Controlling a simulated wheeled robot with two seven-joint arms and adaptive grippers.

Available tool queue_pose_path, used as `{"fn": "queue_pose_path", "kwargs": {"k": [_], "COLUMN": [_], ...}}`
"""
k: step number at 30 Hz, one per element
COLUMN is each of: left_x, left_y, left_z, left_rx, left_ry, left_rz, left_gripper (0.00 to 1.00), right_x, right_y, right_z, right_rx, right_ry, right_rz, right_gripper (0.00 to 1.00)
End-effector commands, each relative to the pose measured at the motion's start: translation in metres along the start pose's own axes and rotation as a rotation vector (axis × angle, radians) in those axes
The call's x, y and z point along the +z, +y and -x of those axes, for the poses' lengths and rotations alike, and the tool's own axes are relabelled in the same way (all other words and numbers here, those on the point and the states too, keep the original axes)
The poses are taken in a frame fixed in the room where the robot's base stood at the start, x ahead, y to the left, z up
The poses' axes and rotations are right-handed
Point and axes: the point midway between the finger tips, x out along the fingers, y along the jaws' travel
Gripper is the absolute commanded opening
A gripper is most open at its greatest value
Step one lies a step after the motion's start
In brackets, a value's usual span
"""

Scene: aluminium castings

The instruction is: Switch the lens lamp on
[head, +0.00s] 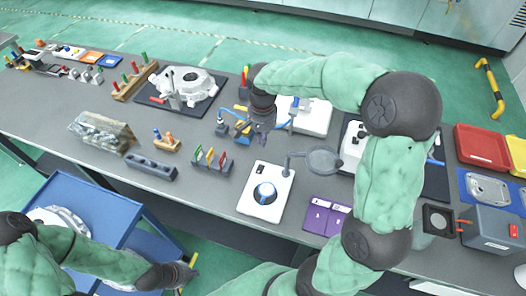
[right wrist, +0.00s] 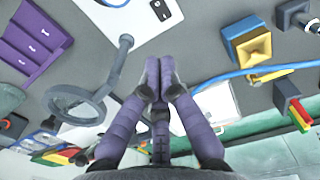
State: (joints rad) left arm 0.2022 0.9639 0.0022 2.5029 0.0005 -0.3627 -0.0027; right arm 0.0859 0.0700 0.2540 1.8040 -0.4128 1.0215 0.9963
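The lens lamp has a round grey lens (head: 324,160) on a thin arm, over a white base plate (head: 249,205) on the workbench. A round blue-and-white piece (head: 264,193) sits on the plate. In the right wrist view the lens ring (right wrist: 62,112) is at left, and the white base (right wrist: 132,28) at top carries a small black switch (right wrist: 160,9). I see no glow from the lens. My right gripper (head: 262,134) is above the bench behind the base; its purple fingers (right wrist: 158,68) are together and empty, apart from the switch. My left gripper (head: 188,274) is low at left, its fingers unclear.
A purple drawer box (head: 322,218) stands right of the lamp base; coloured clips in a rack (head: 212,160) stand left. A blue-and-yellow fixture (head: 240,127) is close to my right gripper. A blue cart (head: 95,205) stands before the bench.

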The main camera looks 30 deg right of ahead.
Motion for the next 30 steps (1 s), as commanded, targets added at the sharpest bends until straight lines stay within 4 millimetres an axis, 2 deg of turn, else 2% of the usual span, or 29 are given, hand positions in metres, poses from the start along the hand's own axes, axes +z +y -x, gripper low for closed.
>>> {"fn": "queue_pose_path", "kwargs": {"k": [13, 17, 20, 30], "left_x": [0.001, 0.000, 0.000, -0.001], "left_y": [0.000, -0.001, -0.002, -0.008], "left_z": [0.000, -0.002, -0.006, -0.022], "left_rx": [0.000, 0.000, 0.000, 0.000], "left_ry": [-0.001, -0.001, -0.001, -0.001], "left_rz": [0.001, 0.001, 0.001, 0.000], "left_gripper": [0.00, 0.00, 0.00, 0.00], "right_x": [0.000, 0.000, 0.000, 0.000], "right_y": [0.000, 0.001, 0.001, 0.001], "right_z": [0.000, -0.008, -0.021, -0.084], "right_rx": [0.000, 0.002, 0.002, 0.002], "right_ry": [0.000, -0.001, -0.002, -0.003], "right_rz": [-0.001, -0.001, -0.002, -0.001], "right_gripper": [0.00, 0.00, 0.00, 0.00]}}
